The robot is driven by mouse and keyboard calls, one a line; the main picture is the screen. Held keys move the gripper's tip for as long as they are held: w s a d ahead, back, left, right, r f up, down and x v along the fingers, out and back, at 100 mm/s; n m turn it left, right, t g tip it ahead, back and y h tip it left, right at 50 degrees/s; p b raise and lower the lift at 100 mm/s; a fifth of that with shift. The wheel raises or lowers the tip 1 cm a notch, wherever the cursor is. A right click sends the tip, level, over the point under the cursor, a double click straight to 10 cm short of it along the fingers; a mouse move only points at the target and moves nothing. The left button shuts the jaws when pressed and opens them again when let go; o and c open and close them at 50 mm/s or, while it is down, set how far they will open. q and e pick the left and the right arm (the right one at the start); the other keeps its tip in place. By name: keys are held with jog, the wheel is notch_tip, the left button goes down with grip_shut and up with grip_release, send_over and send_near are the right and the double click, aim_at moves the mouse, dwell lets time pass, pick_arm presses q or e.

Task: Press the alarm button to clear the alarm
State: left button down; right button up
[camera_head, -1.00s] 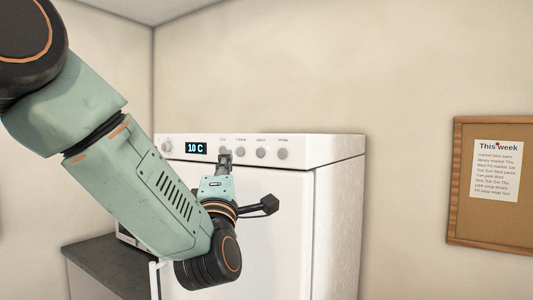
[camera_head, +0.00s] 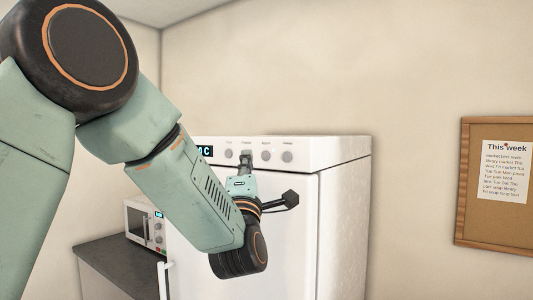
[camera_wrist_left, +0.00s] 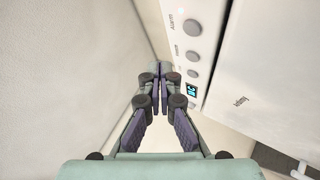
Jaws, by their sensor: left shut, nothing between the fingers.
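The white appliance (camera_head: 340,160) has a front panel with a row of round grey buttons. In the left wrist view, the button beside the label that looks like "Alarm" (camera_wrist_left: 194,26) is third from the display; in the head view it seems to be the third button (camera_head: 265,155). My left gripper (camera_head: 246,156) is shut and empty, with its tips in front of the second button, left of the alarm button. Its closed fingers also show in the left wrist view (camera_wrist_left: 159,72), beside the panel. Contact cannot be told. My right gripper is not in view.
The display (camera_head: 204,151) is partly hidden by my left arm. A microwave (camera_head: 146,225) stands on a dark counter (camera_head: 112,262) at the left. A corkboard (camera_head: 480,225) hangs on the right wall. The wall between appliance and board is clear.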

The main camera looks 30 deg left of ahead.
aim_at(265, 156)
pick_arm(q)
jog(key=shift+w+d, duration=0.15)
jog(key=shift+w, duration=2)
jog(key=shift+a+f, duration=0.1)
jog(key=shift+a, duration=0.25)
jog(key=shift+d, duration=0.3)
jog(key=shift+a, duration=0.25)
jog(key=shift+d, duration=0.1)
jog(key=shift+w+d+b, duration=0.15)
jog(key=shift+w+b, duration=0.1)
jog(key=shift+b, duration=0.2)
jog(key=shift+w, duration=0.2)
